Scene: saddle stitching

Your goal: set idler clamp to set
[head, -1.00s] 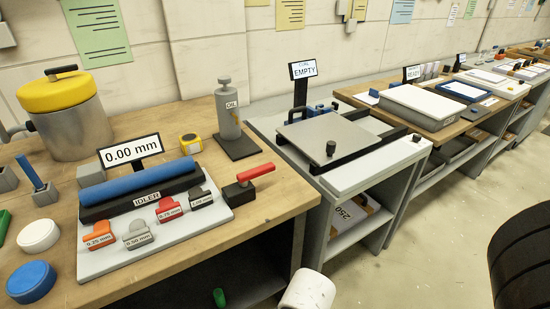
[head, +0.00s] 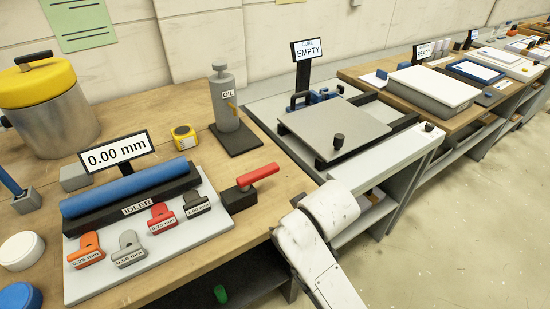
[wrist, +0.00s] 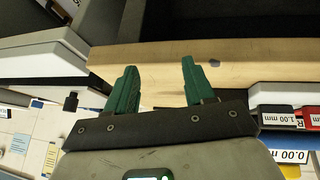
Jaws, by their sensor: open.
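The idler clamp shows in the head view as a small black block with a red lever (head: 258,175), beside the right edge of the grey idler board (head: 85,285). The lever points to the right and slightly up. The blue idler roller (head: 130,187) lies in its black holder at the back of the board, under a display reading 0.00 mm (head: 115,154). My gripper (wrist: 157,83) shows in the wrist view with two green fingers apart and nothing between them. It is away from the clamp; the head view shows my white arm but not the fingers.
Orange, grey, red and black gauges (head: 87,249) stand on the board's front. An oil can (head: 224,100) stands behind the clamp, with a yellow tape measure (head: 184,136) to its left. A press-like table (head: 333,128) with an EMPTY sign stands to the right.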

